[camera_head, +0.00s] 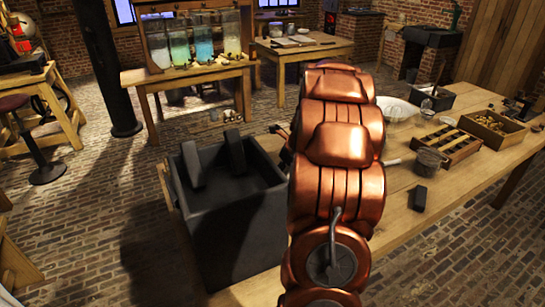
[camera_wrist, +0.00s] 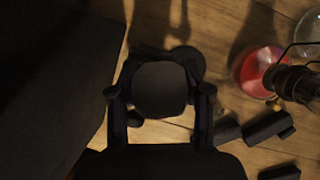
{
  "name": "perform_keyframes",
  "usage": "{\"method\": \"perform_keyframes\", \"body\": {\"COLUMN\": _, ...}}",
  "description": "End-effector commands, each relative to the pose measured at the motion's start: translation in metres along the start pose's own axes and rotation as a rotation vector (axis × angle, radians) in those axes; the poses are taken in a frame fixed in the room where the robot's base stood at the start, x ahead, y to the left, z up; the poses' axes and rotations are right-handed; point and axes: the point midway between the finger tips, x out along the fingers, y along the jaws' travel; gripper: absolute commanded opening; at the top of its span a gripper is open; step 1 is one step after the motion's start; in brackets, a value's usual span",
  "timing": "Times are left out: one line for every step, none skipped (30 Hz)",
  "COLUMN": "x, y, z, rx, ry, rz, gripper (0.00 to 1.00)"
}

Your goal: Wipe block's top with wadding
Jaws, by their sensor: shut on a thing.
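My gripper (camera_wrist: 160,68) shows in the wrist view, its two dark fingers closed on either side of a dark, rounded pad (camera_wrist: 161,92). The pad may be the wadding; it is too dark to tell its material. In the head view my copper-coloured arm hides most of the gripper and the pad. A small dark block (camera_head: 418,198) lies on the wooden table, right of my arm. Dark blocks (camera_wrist: 268,128) also lie on the wood at the lower right of the wrist view, apart from the gripper. I cannot tell which is the task's block.
A large dark open tank (camera_head: 235,235) with upright slabs stands left of my arm. The table (camera_head: 395,225) holds a slotted wooden rack (camera_head: 447,148), a box of small pieces (camera_head: 492,128) and glassware. A red-filled round glass vessel (camera_wrist: 258,72) stands right of the gripper.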

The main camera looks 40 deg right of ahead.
Motion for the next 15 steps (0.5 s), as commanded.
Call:
{"method": "perform_keyframes", "body": {"x": -0.002, "y": 0.008, "z": 0.002, "rx": -0.002, "ry": 0.003, "rz": 0.007, "gripper": 0.16}}
{"method": "perform_keyframes", "body": {"x": -0.003, "y": 0.010, "z": 0.003, "rx": -0.003, "ry": 0.004, "rz": 0.007, "gripper": 0.16}}
{"method": "perform_keyframes", "body": {"x": -0.002, "y": 0.014, "z": 0.003, "rx": -0.004, "ry": 0.004, "rz": 0.009, "gripper": 0.16}}
{"method": "perform_keyframes", "body": {"x": -0.001, "y": 0.017, "z": 0.003, "rx": -0.004, "ry": 0.004, "rz": 0.010, "gripper": 0.16}}
{"method": "perform_keyframes", "body": {"x": -0.001, "y": 0.019, "z": 0.004, "rx": -0.004, "ry": 0.004, "rz": 0.009, "gripper": 0.16}}
{"method": "perform_keyframes", "body": {"x": -0.001, "y": 0.022, "z": 0.005, "rx": -0.005, "ry": 0.003, "rz": 0.008, "gripper": 0.16}}
{"method": "perform_keyframes", "body": {"x": 0.000, "y": 0.025, "z": 0.005, "rx": -0.006, "ry": 0.002, "rz": 0.007, "gripper": 0.16}}
{"method": "perform_keyframes", "body": {"x": 0.000, "y": 0.027, "z": 0.005, "rx": -0.006, "ry": 0.001, "rz": 0.006, "gripper": 0.16}}
{"method": "perform_keyframes", "body": {"x": -0.001, "y": 0.030, "z": 0.006, "rx": -0.006, "ry": 0.001, "rz": 0.005, "gripper": 0.16}}
{"method": "perform_keyframes", "body": {"x": -0.001, "y": 0.033, "z": 0.006, "rx": -0.006, "ry": 0.002, "rz": 0.006, "gripper": 0.16}}
{"method": "perform_keyframes", "body": {"x": 0.000, "y": 0.035, "z": 0.006, "rx": -0.005, "ry": 0.002, "rz": 0.006, "gripper": 0.16}}
{"method": "perform_keyframes", "body": {"x": 0.000, "y": 0.039, "z": 0.006, "rx": -0.005, "ry": 0.003, "rz": 0.008, "gripper": 0.16}}
{"method": "perform_keyframes", "body": {"x": -0.005, "y": 0.038, "z": 0.008, "rx": -0.005, "ry": 0.003, "rz": 0.007, "gripper": 0.16}}
{"method": "perform_keyframes", "body": {"x": -0.006, "y": 0.038, "z": 0.009, "rx": -0.004, "ry": 0.003, "rz": 0.007, "gripper": 0.16}}
{"method": "perform_keyframes", "body": {"x": -0.018, "y": 0.036, "z": 0.014, "rx": -0.006, "ry": 0.000, "rz": 0.002, "gripper": 0.16}}
